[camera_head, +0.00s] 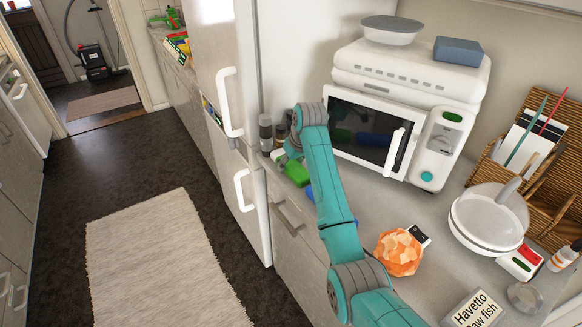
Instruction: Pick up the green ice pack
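A green object (297,173), which looks like the green ice pack, lies on the counter near its front edge, left of the microwave. My teal arm (325,180) reaches up from the bottom right and bends down at its far end, just beside and above the green object. My arm hides part of it. My gripper's fingers are hidden or too small to make out, so I cannot tell whether they touch it or are open or shut.
A blue item (310,194) lies beside the green one, partly behind my arm. Dark-topped bottles (266,132) stand by the fridge (220,75). The white microwave (370,130) stands behind. An orange faceted object (398,252) and a white pan (487,218) stand to the right.

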